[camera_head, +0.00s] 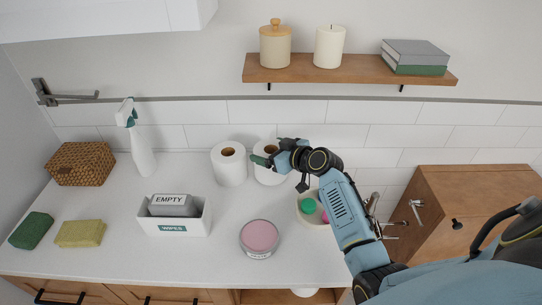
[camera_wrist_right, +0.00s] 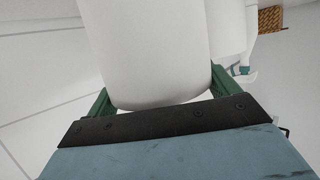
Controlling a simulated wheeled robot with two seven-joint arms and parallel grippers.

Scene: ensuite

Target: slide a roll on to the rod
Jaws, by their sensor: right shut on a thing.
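Two white rolls stand upright side by side at the back of the counter. My right gripper (camera_head: 270,159) is shut on the right-hand roll (camera_head: 268,176), with a green finger showing at its upper left side. In the right wrist view this roll (camera_wrist_right: 155,50) fills the space between the green fingers (camera_wrist_right: 160,98). The left-hand roll (camera_head: 229,168) stands free close beside it. The dark metal rod (camera_head: 75,97) is on its wall mount at the far upper left, bare and well away from the gripper. My left gripper is not in view.
A spray bottle (camera_head: 142,152) and a wicker basket (camera_head: 82,164) stand below the rod. A shelf (camera_head: 350,73) hangs above.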

